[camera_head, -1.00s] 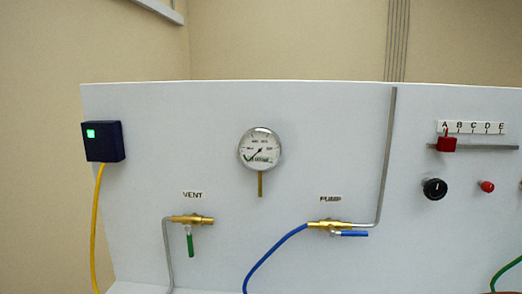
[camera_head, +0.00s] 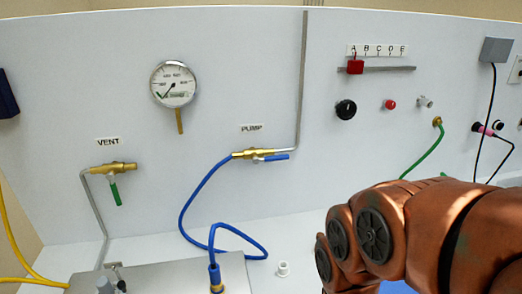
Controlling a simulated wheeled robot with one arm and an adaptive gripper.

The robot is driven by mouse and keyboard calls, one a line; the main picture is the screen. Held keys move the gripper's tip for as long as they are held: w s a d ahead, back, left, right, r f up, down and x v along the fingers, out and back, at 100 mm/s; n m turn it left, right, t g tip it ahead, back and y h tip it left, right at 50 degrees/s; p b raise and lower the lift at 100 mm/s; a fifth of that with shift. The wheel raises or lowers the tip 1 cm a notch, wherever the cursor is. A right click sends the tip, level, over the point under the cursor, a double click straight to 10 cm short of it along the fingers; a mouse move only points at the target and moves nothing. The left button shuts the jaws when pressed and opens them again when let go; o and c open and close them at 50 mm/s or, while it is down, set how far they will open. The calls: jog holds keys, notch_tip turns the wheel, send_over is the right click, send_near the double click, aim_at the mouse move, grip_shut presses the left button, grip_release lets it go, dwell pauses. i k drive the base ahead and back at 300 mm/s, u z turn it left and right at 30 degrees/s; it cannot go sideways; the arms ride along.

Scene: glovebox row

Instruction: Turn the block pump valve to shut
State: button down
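The pump valve (camera_head: 253,153) is a brass body on the white panel under the label PUMP (camera_head: 251,128). Its blue lever (camera_head: 274,158) points right, roughly in line with the body. A blue hose (camera_head: 195,187) runs from its left end, and a grey pipe (camera_head: 302,90) rises from its right end. The vent valve (camera_head: 112,168) is to the left, with a green lever (camera_head: 116,194) hanging down. My orange-brown arm fills the lower right, apart from the valve in the picture. My gripper is not visible.
A round gauge (camera_head: 173,84) hangs above and between the valves. A red slider (camera_head: 355,66), black knob (camera_head: 346,110) and red button (camera_head: 390,104) are right of the pump pipe. A grey metal plate (camera_head: 165,275) stands below, where the blue hose loops down to a connector (camera_head: 215,275).

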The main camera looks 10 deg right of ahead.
aim_at(256, 160)
jog(key=z, duration=0.05)
jog(key=k, duration=0.5)
jog(key=z, duration=0.8)
jog(key=i, duration=0.2)
jog(key=u, duration=2.55)
